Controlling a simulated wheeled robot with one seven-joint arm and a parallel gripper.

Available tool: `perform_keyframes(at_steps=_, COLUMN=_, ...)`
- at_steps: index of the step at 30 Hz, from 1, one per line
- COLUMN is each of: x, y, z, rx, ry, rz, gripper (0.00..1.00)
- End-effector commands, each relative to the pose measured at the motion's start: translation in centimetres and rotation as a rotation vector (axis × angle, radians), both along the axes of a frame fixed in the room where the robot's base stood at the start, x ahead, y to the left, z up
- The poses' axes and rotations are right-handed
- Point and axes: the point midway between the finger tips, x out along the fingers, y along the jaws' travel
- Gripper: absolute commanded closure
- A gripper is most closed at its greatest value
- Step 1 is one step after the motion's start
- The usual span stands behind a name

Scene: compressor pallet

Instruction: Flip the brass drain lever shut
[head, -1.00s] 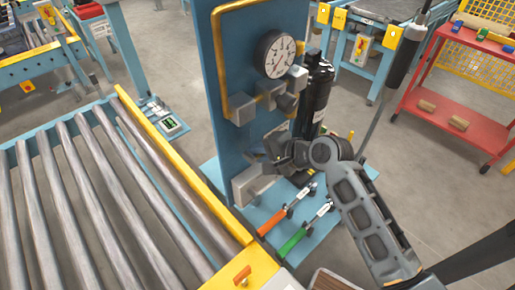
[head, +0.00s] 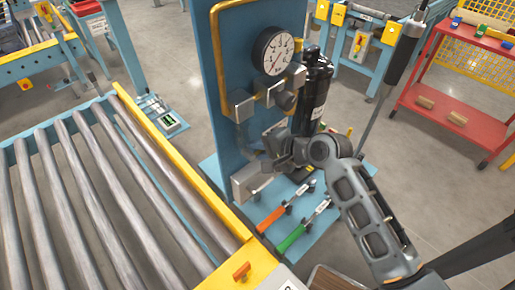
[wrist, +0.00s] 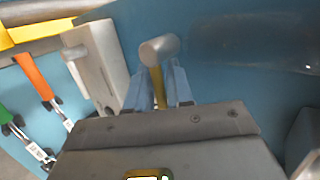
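The brass drain lever (wrist: 159,88) shows in the wrist view as a yellow bar with a grey cylindrical knob (wrist: 160,49) on its end. My gripper (wrist: 159,82) has its two bluish fingers apart, one on each side of the bar. I see no clear contact, and the lever's lower part is hidden by my gripper body. In the head view my gripper (head: 268,160) is at the lower face of the blue panel, below the pressure gauge (head: 273,51). Its fingers are small and partly hidden there.
A pale block (wrist: 98,62) stands left of the fingers in the wrist view. Orange (head: 272,218) and green (head: 290,238) handled tools lie on the blue base. A roller conveyor (head: 110,190) fills the left.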

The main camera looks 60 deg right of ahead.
Motion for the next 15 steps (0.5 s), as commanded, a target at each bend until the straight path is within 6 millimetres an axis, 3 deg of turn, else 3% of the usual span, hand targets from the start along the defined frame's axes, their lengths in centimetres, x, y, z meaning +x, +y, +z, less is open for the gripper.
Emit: perform_keyframes(at_steps=15, x=-5.9, y=0.5, z=3.7, rx=0.000, ry=0.001, rz=-0.001, gripper=0.79)
